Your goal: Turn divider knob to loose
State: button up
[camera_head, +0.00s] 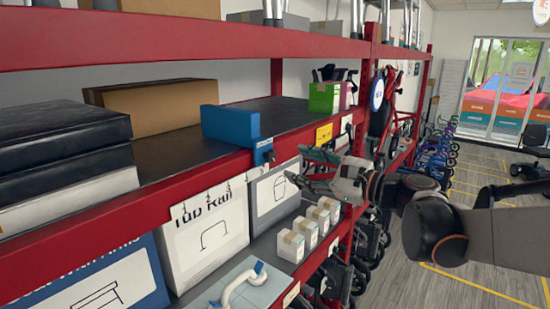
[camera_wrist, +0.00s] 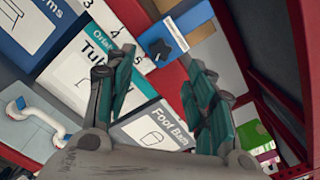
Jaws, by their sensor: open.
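The blue divider (camera_head: 230,125) stands on the dark shelf at the red front rail. Its dark knob (camera_head: 264,151) faces out over the rail. In the wrist view the star-shaped knob (camera_wrist: 158,48) sits on the blue divider front (camera_wrist: 178,18), with a white label beside it. My gripper (camera_head: 306,166) is open and empty, to the right of the knob in the head view. In the wrist view the fingers of my gripper (camera_wrist: 160,57) are spread, with the knob showing between and beyond their tips. They look apart from it. I cannot read the knob's setting.
A green and purple box (camera_head: 325,97) stands farther along the shelf. The red upper shelf beam (camera_head: 150,40) runs above. The floor (camera_head: 480,185) at right has free room.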

aim_at(273, 157)
jog(key=x, duration=0.8)
jog(key=shift+w+a, duration=0.15)
jog(key=shift+w, duration=0.05)
jog(key=c, duration=1.1)
